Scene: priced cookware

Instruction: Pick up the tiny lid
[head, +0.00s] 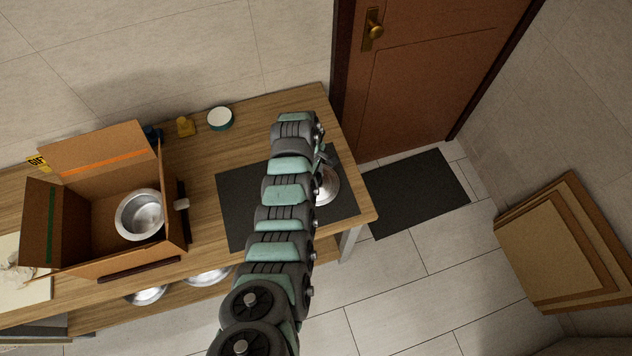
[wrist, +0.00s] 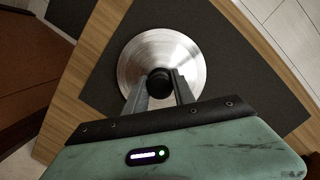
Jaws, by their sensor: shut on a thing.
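The tiny lid (wrist: 188,60) is a round, shiny metal disc with a black knob (wrist: 159,80) at its centre. In the head view the lid (head: 328,188) shows at the right part of a dark mat (head: 236,205) on the wooden table, partly hidden by my arm. My gripper (wrist: 160,88) is over the lid, with its two fingers shut on the black knob. I cannot tell whether the lid touches the mat or is just above it.
An open cardboard box (head: 85,208) with a metal pot (head: 140,214) in it stands on the left of the table (head: 340,150). A teal-and-white round container (head: 220,119) and a small yellow item (head: 185,126) are at the back. More metal cookware (head: 146,295) sits on the lower shelf.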

